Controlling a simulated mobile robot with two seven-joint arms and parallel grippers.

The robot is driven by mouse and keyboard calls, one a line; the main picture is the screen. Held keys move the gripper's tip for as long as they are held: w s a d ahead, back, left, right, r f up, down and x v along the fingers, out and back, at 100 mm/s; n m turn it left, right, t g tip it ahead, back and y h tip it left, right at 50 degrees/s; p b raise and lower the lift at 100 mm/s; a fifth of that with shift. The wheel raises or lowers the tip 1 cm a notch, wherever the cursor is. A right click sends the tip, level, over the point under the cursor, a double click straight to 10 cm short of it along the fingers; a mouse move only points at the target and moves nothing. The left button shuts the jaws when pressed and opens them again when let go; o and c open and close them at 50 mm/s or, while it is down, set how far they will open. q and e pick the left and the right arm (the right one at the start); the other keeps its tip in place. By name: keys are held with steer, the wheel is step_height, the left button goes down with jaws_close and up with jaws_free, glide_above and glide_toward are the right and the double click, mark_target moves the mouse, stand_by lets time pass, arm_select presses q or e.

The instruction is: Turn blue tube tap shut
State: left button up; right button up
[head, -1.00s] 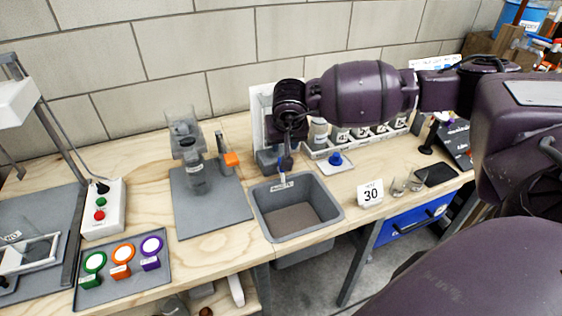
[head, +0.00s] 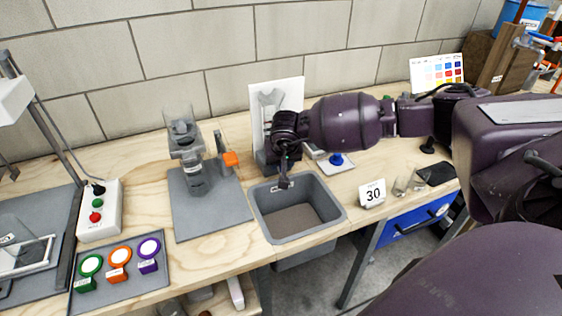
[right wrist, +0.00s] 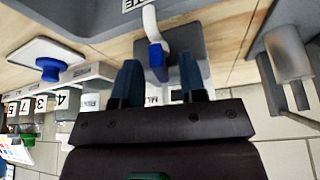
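A white curved spout with a blue part (right wrist: 155,56) shows in the right wrist view, in front of a grey block. The blue part looks like the tube's tap. My right gripper (right wrist: 159,66) is open, with one dark finger on each side of the blue part; I cannot tell whether either finger touches it. In the head view my right gripper (head: 285,172) points down at the back edge of the grey sink (head: 256,205), in front of a white upright board (head: 258,120). There the gripper hides the tap. My left gripper is not in view.
A blue knob on a white plate (head: 346,167) lies close by on the right. A "30" card (head: 372,193) stands right of the sink. A grey mat with a clear device (head: 215,213) lies to the left.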

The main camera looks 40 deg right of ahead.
steer(key=shift+c, duration=0.4)
jaws_close()
steer(key=shift+m, duration=0.4)
steer(key=m, duration=0.2)
steer(key=m+g+h, duration=0.1)
steer(key=shift+w+a+r+m+h, duration=0.1)
steer(key=shift+m+h, duration=0.2)
steer(key=shift+m, duration=0.1)
steer(key=m+g, duration=0.1)
steer(key=m, duration=0.2)
steer(key=m+g+h+p, duration=0.1)
steer(key=m, duration=0.2)
steer(key=shift+w, duration=0.1)
steer(key=shift+m, duration=0.3)
